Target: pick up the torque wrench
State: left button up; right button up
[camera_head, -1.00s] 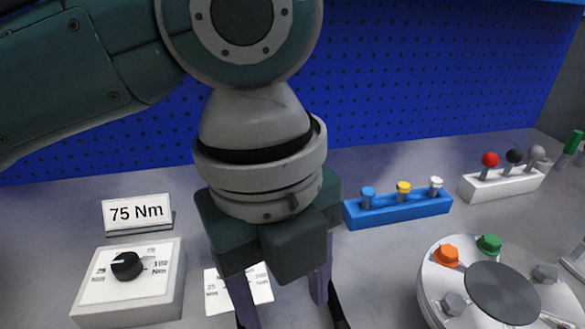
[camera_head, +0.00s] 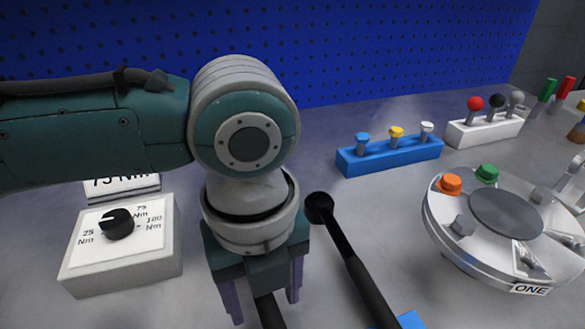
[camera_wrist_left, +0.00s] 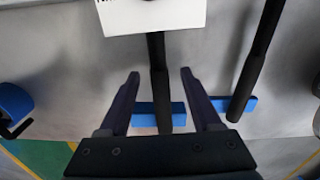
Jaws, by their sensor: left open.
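A black-handled tool (camera_head: 268,312), which looks like the torque wrench, shows below my left gripper (camera_head: 263,293) in the head view. In the left wrist view its dark handle (camera_wrist_left: 159,92) runs between the two spread fingers of my left gripper (camera_wrist_left: 160,76), which is open. The handle lies across a blue rest (camera_wrist_left: 143,120). A white card or plate (camera_wrist_left: 150,14) with part of "Nm" is at its far end. I cannot tell whether the fingers touch the handle. My gripper hides much of the tool in the head view. My right gripper is not in view.
A second black bar with a round head (camera_head: 319,207) lies to the right, near the fingers. A dial box (camera_head: 122,255) stands left. A blue bolt rack (camera_head: 390,157), a white rack (camera_head: 485,131) and a round flange (camera_head: 500,225) are right. A blue pegboard (camera_head: 400,50) stands behind.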

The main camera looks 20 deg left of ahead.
pick_arm(q)
jog(key=shift+f, duration=0.15)
grip_shut()
dwell(0.4)
